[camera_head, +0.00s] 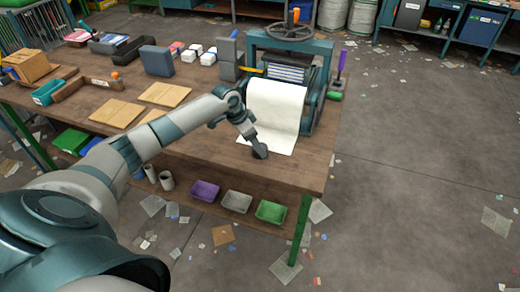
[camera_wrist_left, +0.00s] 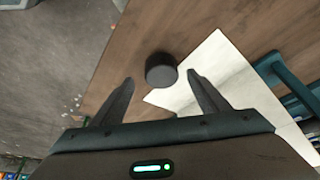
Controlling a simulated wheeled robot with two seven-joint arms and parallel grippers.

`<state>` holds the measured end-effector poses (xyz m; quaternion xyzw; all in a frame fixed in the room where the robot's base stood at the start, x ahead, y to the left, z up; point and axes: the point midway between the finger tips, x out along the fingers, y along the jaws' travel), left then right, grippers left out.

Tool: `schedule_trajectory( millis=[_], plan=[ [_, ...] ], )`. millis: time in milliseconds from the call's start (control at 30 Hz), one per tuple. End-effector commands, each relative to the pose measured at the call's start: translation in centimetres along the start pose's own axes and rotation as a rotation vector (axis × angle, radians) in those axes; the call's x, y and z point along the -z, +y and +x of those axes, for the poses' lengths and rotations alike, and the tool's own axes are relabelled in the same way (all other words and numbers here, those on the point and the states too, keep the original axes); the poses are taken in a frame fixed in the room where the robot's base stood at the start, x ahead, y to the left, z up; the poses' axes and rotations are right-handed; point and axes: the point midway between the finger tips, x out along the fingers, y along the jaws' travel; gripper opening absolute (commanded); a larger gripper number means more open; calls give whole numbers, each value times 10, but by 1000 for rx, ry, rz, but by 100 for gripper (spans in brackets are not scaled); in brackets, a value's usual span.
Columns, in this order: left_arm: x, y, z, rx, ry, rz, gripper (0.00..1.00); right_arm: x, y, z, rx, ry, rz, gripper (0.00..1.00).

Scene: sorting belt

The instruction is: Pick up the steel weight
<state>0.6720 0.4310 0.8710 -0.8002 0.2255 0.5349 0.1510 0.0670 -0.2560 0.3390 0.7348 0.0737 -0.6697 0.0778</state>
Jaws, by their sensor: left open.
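The steel weight (camera_wrist_left: 161,71) is a short, dark round cylinder on the wooden table, beside the corner of the white sheet (camera_wrist_left: 215,75), in the left wrist view. My left gripper (camera_wrist_left: 159,79) is open, with its two fingers apart and the weight in the gap between their tips, slightly beyond them. I cannot tell whether the fingers touch it. In the head view my left gripper (camera_head: 259,150) is over the front part of the table by the sheet. I cannot make out the weight separately from the gripper there. My right gripper is in neither view.
A press (camera_head: 288,55) with a handwheel stands behind the sheet. Wooden boards (camera_head: 164,94), a dark blue block (camera_head: 156,60) and several small boxes lie on the table's left half. Purple (camera_head: 205,191), grey (camera_head: 237,201) and green (camera_head: 271,211) trays sit below the front edge.

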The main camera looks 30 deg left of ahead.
Motion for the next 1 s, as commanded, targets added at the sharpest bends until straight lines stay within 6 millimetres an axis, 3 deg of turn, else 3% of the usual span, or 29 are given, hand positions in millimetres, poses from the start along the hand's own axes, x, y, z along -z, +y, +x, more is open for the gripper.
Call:
schedule_trajectory(
  millis=[300, 833, 1000],
  plan=[
    [0, -3, 31, -1, 1, -1, 68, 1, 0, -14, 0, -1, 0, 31],
    [0, -3, 34, 0, 1, 0, 68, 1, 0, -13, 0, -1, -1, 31],
    [-1, -3, 34, 0, 0, 0, 27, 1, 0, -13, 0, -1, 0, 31]
  ],
)
